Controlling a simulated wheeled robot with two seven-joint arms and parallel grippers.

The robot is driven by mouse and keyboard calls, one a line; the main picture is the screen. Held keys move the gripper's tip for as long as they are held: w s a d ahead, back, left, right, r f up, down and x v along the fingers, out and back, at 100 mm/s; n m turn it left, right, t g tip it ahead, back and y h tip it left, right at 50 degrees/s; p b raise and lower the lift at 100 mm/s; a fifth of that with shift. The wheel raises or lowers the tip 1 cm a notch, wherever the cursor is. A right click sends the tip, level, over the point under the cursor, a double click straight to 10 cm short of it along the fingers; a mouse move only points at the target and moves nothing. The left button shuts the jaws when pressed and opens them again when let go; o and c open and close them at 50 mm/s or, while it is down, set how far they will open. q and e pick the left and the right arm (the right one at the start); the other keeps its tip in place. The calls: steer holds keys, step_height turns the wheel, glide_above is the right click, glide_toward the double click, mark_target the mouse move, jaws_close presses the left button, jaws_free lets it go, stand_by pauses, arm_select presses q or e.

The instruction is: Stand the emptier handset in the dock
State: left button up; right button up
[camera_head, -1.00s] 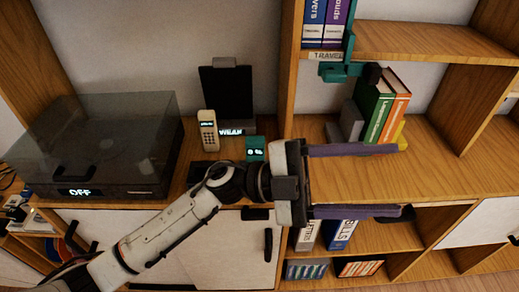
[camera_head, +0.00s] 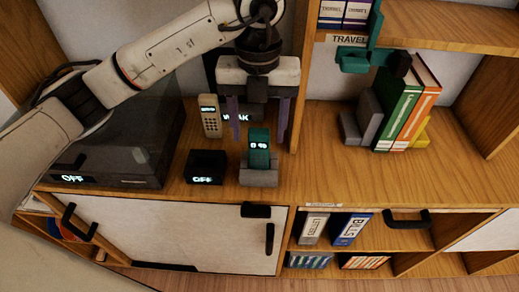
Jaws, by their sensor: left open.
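A cream handset (camera_head: 210,117) with a small lit screen and a keypad stands upright on the cabinet top. A teal handset (camera_head: 259,147) with a lit screen stands upright in a grey block-like base (camera_head: 258,178) to its right. The screen marks are too small to read as charge levels. A black box (camera_head: 206,166) showing "OFF" sits left of the grey base. My left gripper (camera_head: 258,137) is open and points down, its two purple fingers either side of the teal handset's top in the picture. I cannot tell whether they touch it. My right gripper is out of view.
A dark-lidded unit (camera_head: 110,150) showing "OFF" fills the left, partly behind my arm. A "WEAK" display (camera_head: 237,117) is behind the fingers. Books (camera_head: 402,105) and a grey bookend (camera_head: 365,119) stand right, below a teal bracket (camera_head: 357,57). The cabinet top right of the base is clear.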

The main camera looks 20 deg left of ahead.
mark_target(259, 144)
arm_select(q)
steer(key=shift+w+a+f+p, duration=0.1)
steer(key=shift+w+f+p, duration=0.1)
steer(key=shift+f, duration=0.85)
steer(key=shift+w+f+p, duration=0.1)
steer(key=shift+w+f, duration=0.05)
steer(key=shift+f, duration=0.85)
steer(key=shift+w+a+f+p, duration=0.1)
steer(key=shift+w+f+p, duration=0.1)
steer(key=shift+f, duration=0.85)
steer(key=c, duration=1.2)
